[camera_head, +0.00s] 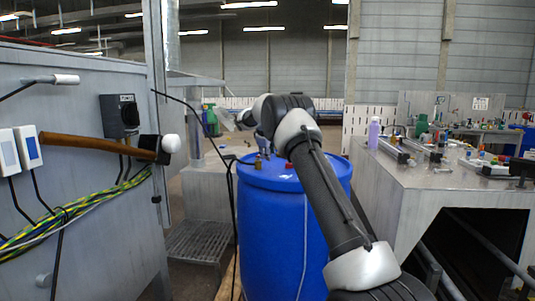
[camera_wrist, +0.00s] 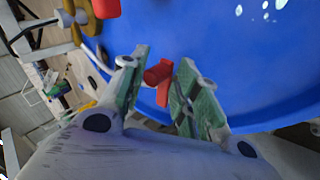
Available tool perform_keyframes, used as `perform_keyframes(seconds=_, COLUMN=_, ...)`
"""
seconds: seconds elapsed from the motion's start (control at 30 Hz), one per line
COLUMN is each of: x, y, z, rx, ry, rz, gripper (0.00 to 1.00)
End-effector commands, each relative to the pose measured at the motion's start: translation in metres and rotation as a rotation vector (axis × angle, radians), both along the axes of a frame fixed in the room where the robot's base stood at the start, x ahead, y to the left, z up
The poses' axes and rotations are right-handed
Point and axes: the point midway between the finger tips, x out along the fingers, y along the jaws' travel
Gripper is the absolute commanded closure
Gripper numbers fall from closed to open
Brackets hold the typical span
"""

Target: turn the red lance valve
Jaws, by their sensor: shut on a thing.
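The red lance valve (camera_wrist: 160,78) shows in the wrist view as a small red handle between the two green-padded fingers. My gripper (camera_wrist: 163,60) is shut on it, with a finger on each side. The blue drum (camera_wrist: 215,50) is just beyond the fingertips; it stands upright in the head view (camera_head: 268,235). There my arm reaches over the drum's top toward its far left side. I cannot make out the held valve in the head view.
A brass fitting (camera_head: 258,161) and a red cap (camera_head: 289,165) sit on the drum top. A grey panel (camera_head: 80,200) with a hammer (camera_head: 110,147) and cables stands left. A cluttered metal bench (camera_head: 450,178) stands right. A black hose (camera_head: 231,215) hangs beside the drum.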

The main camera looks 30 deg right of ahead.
Motion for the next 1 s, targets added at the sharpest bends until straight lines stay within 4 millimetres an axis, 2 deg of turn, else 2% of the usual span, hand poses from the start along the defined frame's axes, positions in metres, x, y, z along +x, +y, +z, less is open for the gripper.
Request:
perform_keyframes(seconds=0.2, x=-0.004, y=0.004, z=-0.001, rx=0.0, ry=0.003, rz=0.0, gripper=0.8)
perform_keyframes(seconds=0.67, x=-0.01, y=0.01, z=-0.003, rx=0.001, ry=0.007, rz=-0.002, gripper=0.79)
perform_keyframes(seconds=1.0, x=-0.014, y=0.022, z=-0.004, rx=0.002, ry=0.007, rz=0.0, gripper=0.76)
